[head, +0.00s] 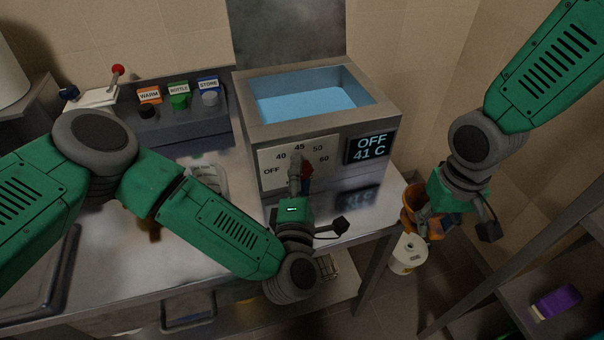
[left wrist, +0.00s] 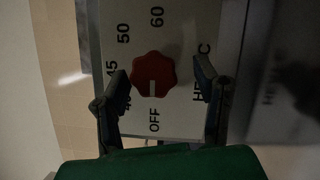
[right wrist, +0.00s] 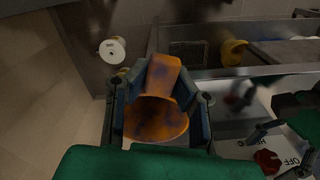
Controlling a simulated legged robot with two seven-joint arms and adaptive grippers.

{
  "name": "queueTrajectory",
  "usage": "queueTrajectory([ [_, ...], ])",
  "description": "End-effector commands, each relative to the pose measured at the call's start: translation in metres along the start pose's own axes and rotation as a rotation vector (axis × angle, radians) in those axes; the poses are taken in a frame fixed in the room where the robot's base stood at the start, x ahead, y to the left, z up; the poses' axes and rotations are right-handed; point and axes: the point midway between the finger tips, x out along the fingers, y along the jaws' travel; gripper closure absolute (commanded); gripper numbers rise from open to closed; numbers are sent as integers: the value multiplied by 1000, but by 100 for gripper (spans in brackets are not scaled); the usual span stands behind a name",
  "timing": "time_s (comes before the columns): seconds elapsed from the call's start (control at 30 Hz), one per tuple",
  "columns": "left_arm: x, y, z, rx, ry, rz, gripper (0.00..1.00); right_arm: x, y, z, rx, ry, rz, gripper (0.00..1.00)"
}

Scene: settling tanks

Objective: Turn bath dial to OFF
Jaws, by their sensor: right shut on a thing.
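The red bath dial (left wrist: 154,74) sits on a white scale plate (left wrist: 184,112) marked OFF, 40, 45, 50 and 60. In the left wrist view its white mark points toward OFF. The dial also shows in the head view (head: 307,170), partly hidden by my left gripper (head: 299,176). My left gripper's fingers stand open on both sides of the dial, with gaps visible. The bath's display (head: 371,148) reads OFF and 41 C. My right gripper (right wrist: 158,95) is shut on an orange cup-like vessel (right wrist: 158,118), away to the right of the bath.
The bath (head: 270,122) holds blue water and stands on a metal bench. A rack (head: 195,125) labelled WARM, BOTTLE and STORE stands left of it. A shelf with a purple item (head: 556,302) is at lower right.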

Motion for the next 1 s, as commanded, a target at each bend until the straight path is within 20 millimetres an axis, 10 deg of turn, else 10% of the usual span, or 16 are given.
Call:
queueTrajectory([
  [1.0, -115, -2, 0, 0, 1, -3, 44, 0, 0, 0, 0, 0, 0, 100],
])
